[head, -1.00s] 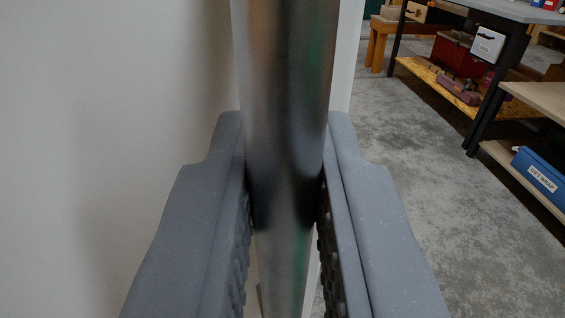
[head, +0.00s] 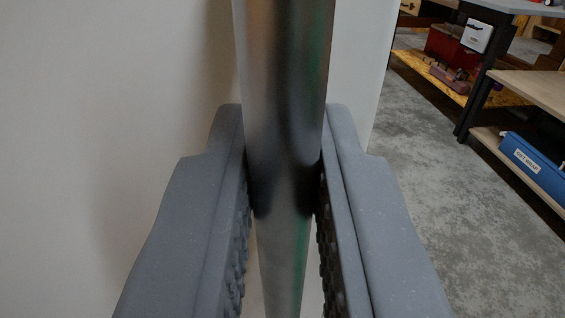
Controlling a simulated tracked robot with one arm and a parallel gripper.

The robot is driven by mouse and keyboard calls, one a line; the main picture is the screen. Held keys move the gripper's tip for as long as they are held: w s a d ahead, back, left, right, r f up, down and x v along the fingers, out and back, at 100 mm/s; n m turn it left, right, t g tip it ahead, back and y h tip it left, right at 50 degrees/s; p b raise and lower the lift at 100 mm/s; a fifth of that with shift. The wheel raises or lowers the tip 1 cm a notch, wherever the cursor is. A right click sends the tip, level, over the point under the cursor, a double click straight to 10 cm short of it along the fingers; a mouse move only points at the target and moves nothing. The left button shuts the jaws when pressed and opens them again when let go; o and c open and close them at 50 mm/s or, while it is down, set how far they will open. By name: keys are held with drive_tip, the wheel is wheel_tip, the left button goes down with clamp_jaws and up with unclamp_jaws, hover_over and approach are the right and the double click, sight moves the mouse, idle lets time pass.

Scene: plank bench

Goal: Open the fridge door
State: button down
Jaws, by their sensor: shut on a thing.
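The fridge door (head: 110,100) is a plain off-white panel that fills the left of the head view. Its right edge shows just right of the handle. A shiny metal bar handle (head: 283,60) runs upright through the middle of the view, in front of the door. My gripper (head: 284,160) is shut on the handle, one grey finger on each side. Most of the fridge body lies outside the view, and I cannot tell whether the door stands ajar.
At the right, a workbench with black legs (head: 472,90) holds a red box (head: 447,44) on its lower shelf. A blue box (head: 533,166) with a label sits on another low shelf. The speckled grey concrete floor (head: 430,220) between is clear.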

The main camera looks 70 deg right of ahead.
drive_tip(key=shift+w+a+r, duration=0.15)
drive_tip(key=shift+w+r, duration=0.05)
drive_tip(key=shift+r, duration=0.05)
drive_tip(key=c, duration=1.8)
unclamp_jaws()
drive_tip(key=shift+o, duration=0.2)
drive_tip(key=shift+f, duration=0.1)
drive_tip(key=shift+f, duration=0.1)
drive_tip(key=v, duration=1.3)
drive_tip(key=shift+s+a, duration=0.25)
drive_tip(key=shift+a, duration=0.1)
drive_tip(key=shift+w, duration=0.1)
